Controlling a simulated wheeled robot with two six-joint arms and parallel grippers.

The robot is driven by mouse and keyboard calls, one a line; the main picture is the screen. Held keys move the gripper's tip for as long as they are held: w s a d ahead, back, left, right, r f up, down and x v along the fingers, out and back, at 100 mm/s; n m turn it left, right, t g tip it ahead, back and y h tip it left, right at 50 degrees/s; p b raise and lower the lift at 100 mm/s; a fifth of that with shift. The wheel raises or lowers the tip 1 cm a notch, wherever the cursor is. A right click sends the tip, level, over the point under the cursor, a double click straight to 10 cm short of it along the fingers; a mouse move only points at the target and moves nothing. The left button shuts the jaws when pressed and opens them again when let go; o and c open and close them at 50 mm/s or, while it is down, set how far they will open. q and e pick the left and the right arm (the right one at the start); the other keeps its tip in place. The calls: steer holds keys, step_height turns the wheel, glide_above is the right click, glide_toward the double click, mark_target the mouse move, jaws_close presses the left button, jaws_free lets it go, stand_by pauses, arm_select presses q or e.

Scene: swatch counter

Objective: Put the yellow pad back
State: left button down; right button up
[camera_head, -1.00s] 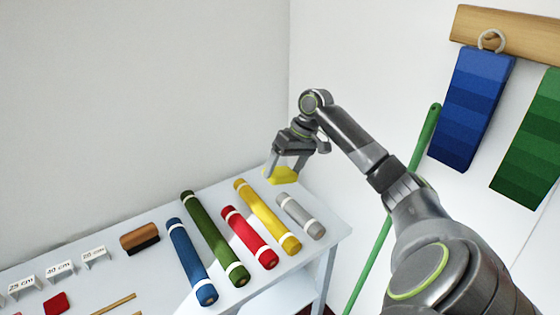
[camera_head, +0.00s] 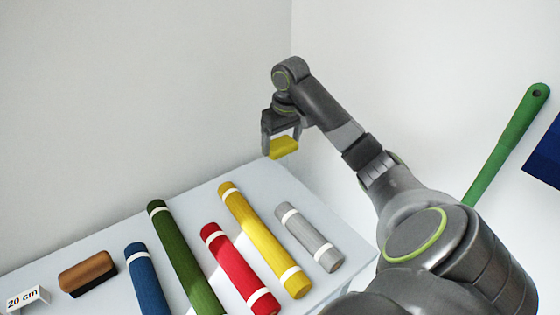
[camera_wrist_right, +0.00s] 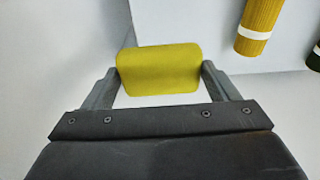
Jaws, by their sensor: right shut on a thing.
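The yellow pad (camera_head: 284,147) is a small flat block held between the fingers of my right gripper (camera_head: 281,142). The gripper holds it in the air near the back edge of the counter, by the wall corner. In the right wrist view the yellow pad (camera_wrist_right: 159,69) fills the gap between the two fingers, and my right gripper (camera_wrist_right: 159,82) is shut on it. Its underside is hidden. My left gripper is not in view.
On the grey counter (camera_head: 120,233) lie blue (camera_head: 146,279), green (camera_head: 185,258), red (camera_head: 238,266), yellow (camera_head: 262,240) and grey (camera_head: 309,237) rolls with white bands. A brown brush (camera_head: 87,273) and a "20 cm" card (camera_head: 23,300) stand left. A green pole (camera_head: 507,145) leans at right.

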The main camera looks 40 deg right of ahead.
steer(key=shift+w+d+f+b, duration=0.2)
steer(key=shift+f+b, duration=0.15)
steer(key=shift+f, duration=0.25)
step_height(320, 180, down, 4)
steer(key=b, duration=0.3)
steer(key=shift+s+a+f, duration=0.1)
steer(key=shift+s+f, duration=0.05)
steer(key=shift+f, duration=0.5)
step_height(320, 180, down, 4)
steer(key=shift+r, duration=0.15)
steer(key=o, duration=0.8)
steer(key=shift+f, duration=0.2)
